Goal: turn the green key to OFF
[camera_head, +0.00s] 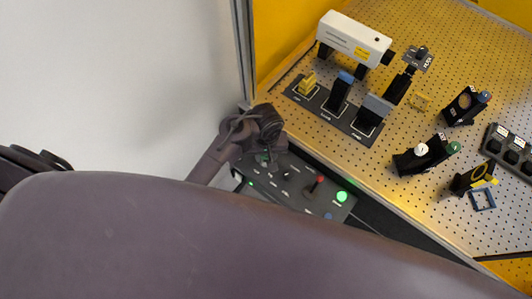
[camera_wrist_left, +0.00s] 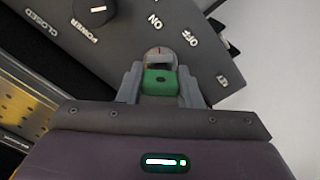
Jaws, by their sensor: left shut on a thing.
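The green key (camera_wrist_left: 159,81) sits at its round metal lock (camera_wrist_left: 159,56) on the dark control panel (camera_wrist_left: 120,50). In the left wrist view my left gripper (camera_wrist_left: 160,85) is shut on the key, one grey finger on each side. White ON and OFF labels stand beyond the lock, OFF to the right of ON. I cannot tell which label the key points at. In the head view my left gripper (camera_head: 266,156) is over the upper left end of the control panel (camera_head: 290,200) and hides most of the key. My right gripper is not in view.
The panel also bears a red-tipped lever (camera_head: 319,182), a lit green button (camera_head: 342,196), a blue button (camera_head: 327,216) and a black POWER knob (camera_wrist_left: 90,11). Behind is a perforated board (camera_head: 410,130) with optical mounts and a white instrument (camera_head: 354,38). My arm covers the foreground.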

